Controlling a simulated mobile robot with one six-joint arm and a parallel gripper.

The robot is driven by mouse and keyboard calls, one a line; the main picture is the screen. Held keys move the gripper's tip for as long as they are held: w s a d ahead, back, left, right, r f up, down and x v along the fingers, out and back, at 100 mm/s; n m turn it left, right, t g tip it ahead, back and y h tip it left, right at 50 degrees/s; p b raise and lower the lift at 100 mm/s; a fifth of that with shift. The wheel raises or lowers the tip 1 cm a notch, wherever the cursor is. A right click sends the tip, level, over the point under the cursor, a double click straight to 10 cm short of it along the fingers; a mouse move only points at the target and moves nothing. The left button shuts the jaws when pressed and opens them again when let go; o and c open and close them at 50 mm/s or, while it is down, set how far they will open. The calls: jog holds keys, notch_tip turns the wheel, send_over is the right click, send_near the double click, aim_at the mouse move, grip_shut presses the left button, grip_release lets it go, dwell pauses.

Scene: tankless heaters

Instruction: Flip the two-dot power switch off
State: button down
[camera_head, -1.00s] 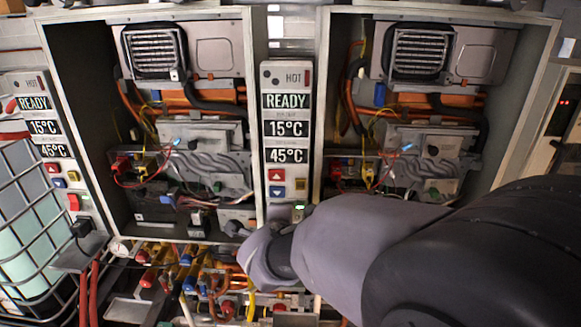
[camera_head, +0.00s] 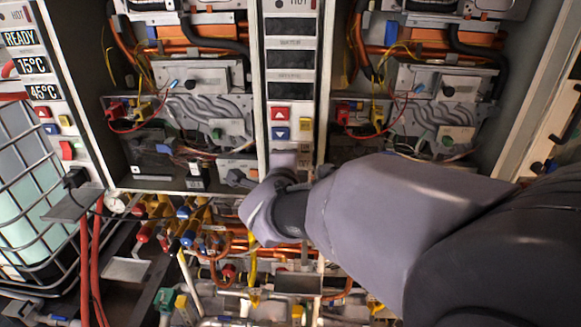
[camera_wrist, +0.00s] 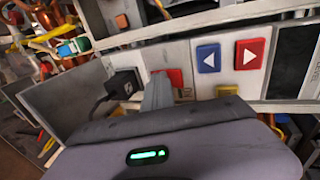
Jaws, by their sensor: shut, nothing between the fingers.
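The middle control panel (camera_head: 306,150) has dark, blank displays (camera_head: 290,60) in the head view. Its red (camera_head: 280,114) and blue (camera_head: 280,133) buttons sit above my gripper (camera_head: 284,162). In the wrist view my gripper (camera_wrist: 157,92) is shut and empty, with its fingertips at the panel's lower part. A red power switch (camera_wrist: 174,77) shows just behind the fingertips, partly covered by them. I cannot tell whether they touch it, nor read its position. The gripper hides the switch in the head view. The panel's dot marks cannot be made out.
A black plug (camera_wrist: 125,88) sits close beside the fingertips. The left panel (camera_head: 47,110) has lit displays and its own red switch (camera_head: 66,150). Open heater cabinets flank the middle panel. Pipes and valves (camera_head: 190,230) crowd below, and a caged tank (camera_head: 25,190) stands left.

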jog(key=shift+f+p, duration=0.1)
jog(key=shift+p, duration=1)
jog(key=shift+w+r+p, duration=0.15)
jog(key=shift+r+p, duration=0.6)
jog(key=shift+r, duration=0.3)
